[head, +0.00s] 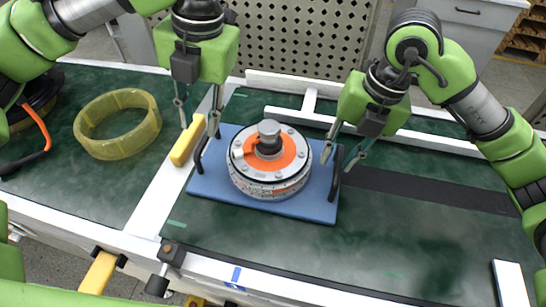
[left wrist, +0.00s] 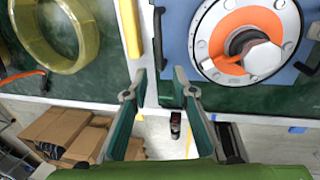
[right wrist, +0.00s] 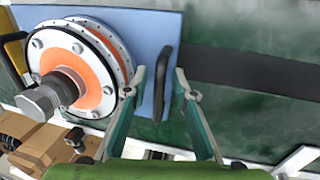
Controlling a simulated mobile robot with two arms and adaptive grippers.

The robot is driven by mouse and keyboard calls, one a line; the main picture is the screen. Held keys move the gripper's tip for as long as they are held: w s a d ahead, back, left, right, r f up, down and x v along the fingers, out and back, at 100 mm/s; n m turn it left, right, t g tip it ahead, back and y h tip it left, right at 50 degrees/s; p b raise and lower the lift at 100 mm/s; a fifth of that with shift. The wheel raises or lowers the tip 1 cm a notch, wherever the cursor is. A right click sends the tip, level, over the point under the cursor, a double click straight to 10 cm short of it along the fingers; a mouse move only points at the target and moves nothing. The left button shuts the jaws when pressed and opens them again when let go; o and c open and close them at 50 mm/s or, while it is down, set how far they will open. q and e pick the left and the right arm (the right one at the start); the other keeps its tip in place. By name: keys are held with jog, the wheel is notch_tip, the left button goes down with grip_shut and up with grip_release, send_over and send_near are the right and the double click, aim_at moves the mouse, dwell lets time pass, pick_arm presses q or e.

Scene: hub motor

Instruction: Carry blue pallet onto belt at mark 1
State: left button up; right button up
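The blue pallet (head: 318,207) lies flat on the dark green belt (head: 400,235) and carries a round hub motor (head: 270,165) with an orange ring and a grey centre shaft. Black handles stand at its left (head: 199,154) and right (head: 355,157) edges. My left gripper (head: 198,128) is open above the left handle; in the left wrist view its fingers (left wrist: 160,72) are apart and empty. My right gripper (head: 342,165) is open at the right handle; in the right wrist view its fingers (right wrist: 165,85) are spread on either side of the handle (right wrist: 160,85). Contact cannot be told.
A yellow bar (head: 186,143) lies just left of the pallet. A translucent yellow ring (head: 84,130) lies further left. White rails (head: 300,90) run behind the pallet. The belt to the right is mostly clear, with a dark strip (head: 430,188) and a white piece (head: 511,283).

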jog(key=shift+r, duration=0.15)
pick_arm(q)
jog(key=r, duration=0.3)
jog(key=shift+d, duration=0.25)
pick_arm(e)
notch_tip(320, 180, up, 12)
jog(key=d, duration=0.2)
jog(key=shift+s+d+f, duration=0.15)
jog(key=shift+s+f, duration=0.05)
jog(key=shift+f, duration=0.05)
pick_arm(q)
jog(key=shift+s, duration=0.1)
pick_arm(e)
jog(key=shift+f, duration=0.1)
